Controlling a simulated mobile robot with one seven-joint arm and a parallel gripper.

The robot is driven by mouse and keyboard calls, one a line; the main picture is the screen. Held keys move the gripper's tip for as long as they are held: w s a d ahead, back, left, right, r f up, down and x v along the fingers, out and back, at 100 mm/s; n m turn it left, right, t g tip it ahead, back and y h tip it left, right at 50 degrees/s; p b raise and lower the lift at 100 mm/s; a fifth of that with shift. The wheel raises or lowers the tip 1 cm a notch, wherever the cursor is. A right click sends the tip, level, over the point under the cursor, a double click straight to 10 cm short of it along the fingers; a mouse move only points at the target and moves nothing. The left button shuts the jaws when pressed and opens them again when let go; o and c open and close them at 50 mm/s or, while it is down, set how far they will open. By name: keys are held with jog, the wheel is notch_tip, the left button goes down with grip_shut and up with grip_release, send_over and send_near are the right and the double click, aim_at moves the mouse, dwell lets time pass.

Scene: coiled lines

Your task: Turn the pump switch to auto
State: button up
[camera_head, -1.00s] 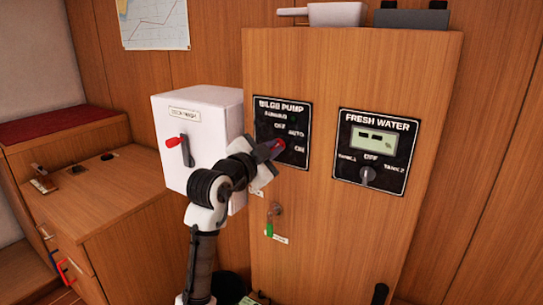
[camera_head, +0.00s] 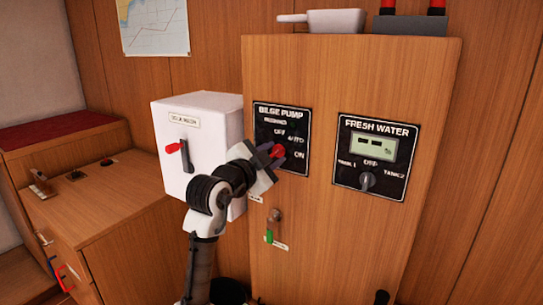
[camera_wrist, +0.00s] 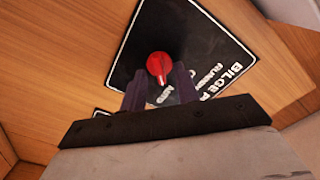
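The bilge pump panel (camera_head: 268,120) is a black plate on the wooden cabinet, with white labels including OFF, AUTO and ON. Its switch is a red knob (camera_head: 277,151), which also shows in the wrist view (camera_wrist: 159,67). My gripper (camera_head: 275,160) is at the panel's lower part, by the knob. In the wrist view its two dark fingers (camera_wrist: 158,85) stand apart, with the red knob between and just beyond their tips. I cannot tell whether they touch it. The knob's pointer setting is not clear; my gripper hides part of the panel.
A white box (camera_head: 205,130) with a red-handled lever (camera_head: 175,147) stands left of my gripper. A fresh water panel (camera_head: 374,155) is to the right. A green-tipped key or lever (camera_head: 270,232) hangs below the bilge panel.

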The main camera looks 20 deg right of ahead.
jog(key=b+v, duration=0.2)
jog(key=v, duration=1.1)
jog(key=shift+s+a, duration=0.25)
